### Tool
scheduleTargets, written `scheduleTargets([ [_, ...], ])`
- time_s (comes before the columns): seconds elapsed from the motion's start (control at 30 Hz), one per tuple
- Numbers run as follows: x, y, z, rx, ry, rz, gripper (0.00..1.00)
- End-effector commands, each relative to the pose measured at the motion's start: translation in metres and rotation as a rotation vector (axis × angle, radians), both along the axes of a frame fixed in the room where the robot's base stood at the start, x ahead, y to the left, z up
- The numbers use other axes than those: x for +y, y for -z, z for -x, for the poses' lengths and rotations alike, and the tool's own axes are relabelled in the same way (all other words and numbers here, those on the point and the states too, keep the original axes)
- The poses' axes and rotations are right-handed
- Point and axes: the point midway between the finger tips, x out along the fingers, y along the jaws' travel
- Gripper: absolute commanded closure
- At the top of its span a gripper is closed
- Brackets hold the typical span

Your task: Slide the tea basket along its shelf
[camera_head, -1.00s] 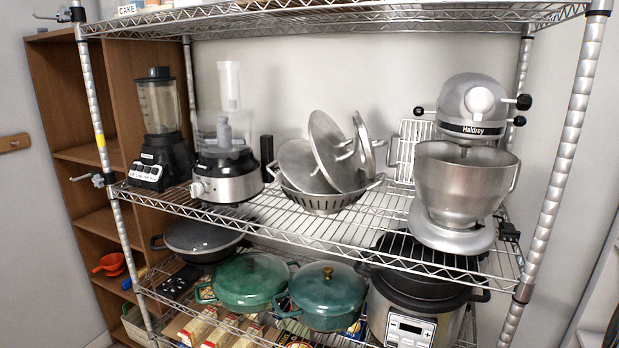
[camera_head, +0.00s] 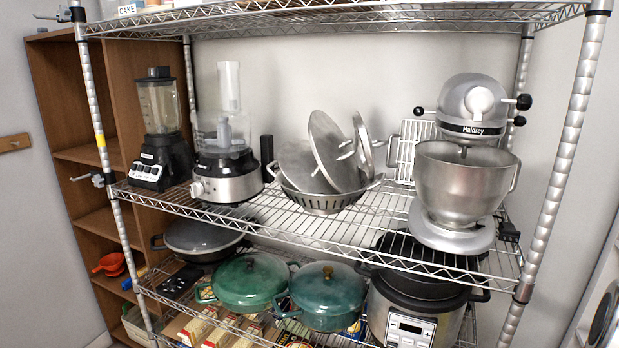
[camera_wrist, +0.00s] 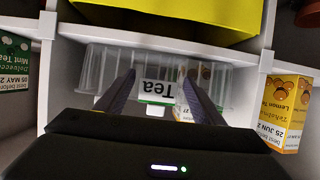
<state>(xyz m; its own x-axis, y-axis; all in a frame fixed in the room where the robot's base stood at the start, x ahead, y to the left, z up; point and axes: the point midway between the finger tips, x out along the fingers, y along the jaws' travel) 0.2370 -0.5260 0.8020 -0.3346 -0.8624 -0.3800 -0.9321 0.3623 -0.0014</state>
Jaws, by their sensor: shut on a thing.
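The tea basket (camera_wrist: 102,66) is a clear, ribbed plastic bin on a white shelf in the wrist view. Its white label (camera_wrist: 154,86) reads "Tea" and appears upside down. My gripper (camera_wrist: 158,82) has its two dark fingers spread on either side of the label, at the basket's front. It is shut on the basket; the exact contact is hard to see. A box with a brown and yellow print shows through the basket's right part. The basket and my gripper are not in the head view.
A yellow lemon tea box (camera_wrist: 284,113) stands right of the basket, past a white divider. A green mint tea box (camera_wrist: 14,62) is at the left. A yellow bin (camera_wrist: 170,22) is across the divider. The head view shows a wire rack (camera_head: 350,238) with kitchenware.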

Motion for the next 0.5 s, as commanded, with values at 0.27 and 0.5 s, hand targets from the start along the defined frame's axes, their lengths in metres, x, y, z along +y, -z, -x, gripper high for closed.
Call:
scheduleTargets([
  [0.27,0.008,0.003,-0.002,0.003,-0.002,-0.009,1.00],
  [0.5,0.014,0.003,-0.005,0.002,-0.003,-0.008,1.00],
])
